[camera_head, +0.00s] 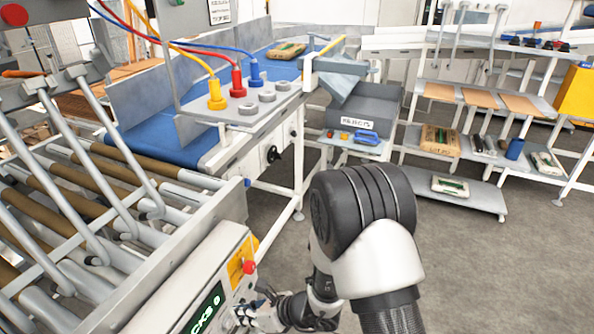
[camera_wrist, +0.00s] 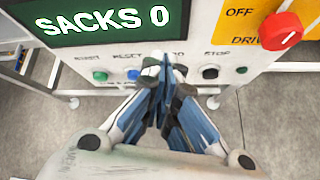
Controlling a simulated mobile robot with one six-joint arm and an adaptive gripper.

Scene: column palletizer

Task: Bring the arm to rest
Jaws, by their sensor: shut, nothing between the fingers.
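My arm reaches down in the lower middle of the head view, with its wrist bent toward the control box on the left. My gripper (camera_wrist: 165,85) is shut and empty, its blue-grey fingers pressed together. It also shows small at the bottom of the head view (camera_head: 246,312). The fingertips are in front of the control box (camera_wrist: 215,25), over its button row, and hide part of that row. I cannot tell whether they touch the panel. The green display (camera_wrist: 100,28) reads SACKS 0. A red rotary knob (camera_wrist: 281,31) sits on a yellow plate marked OFF.
A roller conveyor (camera_head: 75,200) with metal bars fills the left. Behind it is a blue belt (camera_head: 165,145) with a sack (camera_head: 287,49) on it. A grey rejects bin (camera_head: 365,112) and shelves (camera_head: 480,97) stand at the back. The grey floor (camera_head: 500,270) at right is clear.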

